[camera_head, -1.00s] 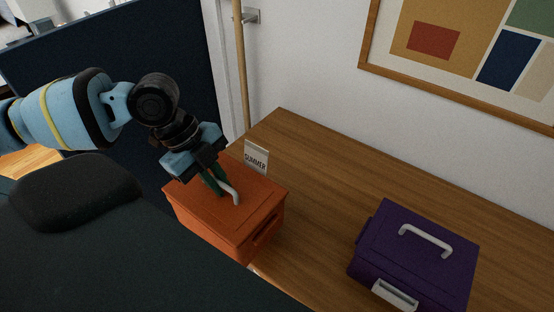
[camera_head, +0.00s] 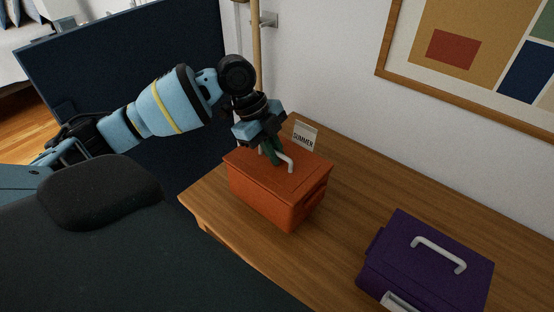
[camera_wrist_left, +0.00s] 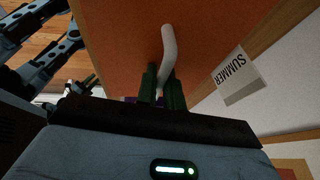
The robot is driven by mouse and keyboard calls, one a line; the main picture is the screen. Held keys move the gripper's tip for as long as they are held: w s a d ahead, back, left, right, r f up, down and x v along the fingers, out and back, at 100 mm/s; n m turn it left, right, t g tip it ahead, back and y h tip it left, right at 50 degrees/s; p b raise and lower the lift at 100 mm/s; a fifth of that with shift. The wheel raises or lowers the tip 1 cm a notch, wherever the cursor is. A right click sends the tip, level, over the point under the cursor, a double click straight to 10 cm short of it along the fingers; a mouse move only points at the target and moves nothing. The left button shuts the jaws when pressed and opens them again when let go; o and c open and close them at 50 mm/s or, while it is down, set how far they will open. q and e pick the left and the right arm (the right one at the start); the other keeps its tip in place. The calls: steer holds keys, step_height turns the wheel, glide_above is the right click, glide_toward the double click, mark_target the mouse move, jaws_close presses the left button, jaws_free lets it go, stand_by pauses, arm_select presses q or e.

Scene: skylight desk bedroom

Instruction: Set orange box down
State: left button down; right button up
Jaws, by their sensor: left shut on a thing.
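The orange box (camera_head: 275,189) is at the left end of the wooden table in the head view, with its lid shut. My left gripper (camera_head: 275,160) is shut on the white handle (camera_head: 289,163) on top of the lid. In the left wrist view the green fingers (camera_wrist_left: 163,90) close around the white handle (camera_wrist_left: 169,48), with the orange lid (camera_wrist_left: 120,40) filling the view behind. I cannot tell whether the box's underside touches the tabletop. My right gripper is not in view.
A small SUMMER sign (camera_head: 305,137) stands just behind the box. A purple box (camera_head: 425,262) with a white handle is at the right on the wooden table (camera_head: 350,190). Bare tabletop lies between the boxes. A framed picture hangs on the wall.

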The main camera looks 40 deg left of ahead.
arm_select(q)
steer(key=shift+w, duration=0.25)
steer(key=shift+w+f, duration=0.2)
steer(key=shift+f, duration=1.55)
steer(key=c, duration=1.5)
jaws_free()
steer(key=v, duration=1.2)
steer(key=shift+s, duration=0.1)
